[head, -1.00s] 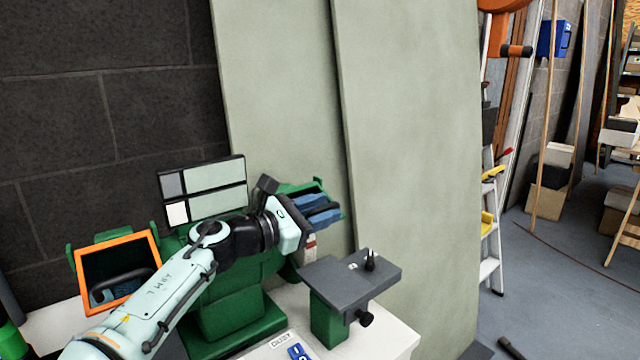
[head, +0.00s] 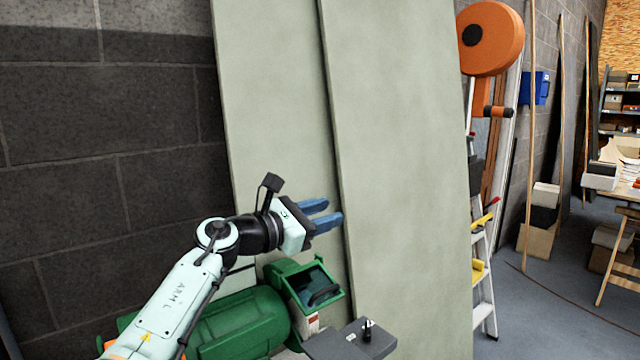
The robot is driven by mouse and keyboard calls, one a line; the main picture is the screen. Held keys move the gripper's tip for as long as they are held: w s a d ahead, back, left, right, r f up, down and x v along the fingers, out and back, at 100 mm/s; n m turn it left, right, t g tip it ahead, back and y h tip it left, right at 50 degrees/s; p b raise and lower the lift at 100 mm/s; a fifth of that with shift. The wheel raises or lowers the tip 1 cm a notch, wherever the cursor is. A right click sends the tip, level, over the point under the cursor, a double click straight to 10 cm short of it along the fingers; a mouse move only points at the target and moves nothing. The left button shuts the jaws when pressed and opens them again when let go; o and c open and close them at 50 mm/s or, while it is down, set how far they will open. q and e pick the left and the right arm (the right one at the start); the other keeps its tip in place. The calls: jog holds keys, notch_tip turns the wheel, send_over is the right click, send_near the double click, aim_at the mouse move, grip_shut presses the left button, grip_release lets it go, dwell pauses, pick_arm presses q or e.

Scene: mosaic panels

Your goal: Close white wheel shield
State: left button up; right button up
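A green bench grinder (head: 245,322) stands low in the head view, partly behind my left arm. At its right end is a shield with a green frame (head: 341,294) and a dark window, tilted and facing forward. Something dark and curved shows inside the window. I cannot make out the white wheel itself. My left gripper (head: 328,212) is above the shield, apart from it in the picture. Its two blue fingers are spread with a gap between them and nothing in it. My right gripper is not in view.
A grey tool rest (head: 342,344) with a black knob juts out at the bottom, below the shield. Tall pale panels (head: 400,150) lean on the wall close behind the gripper. A ladder (head: 489,275) and an orange reel (head: 490,38) stand to the right.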

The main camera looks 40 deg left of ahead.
pick_arm(q)
jog(key=shift+r+p, duration=0.5)
jog(key=shift+r, duration=0.65)
jog(key=shift+r, duration=0.1)
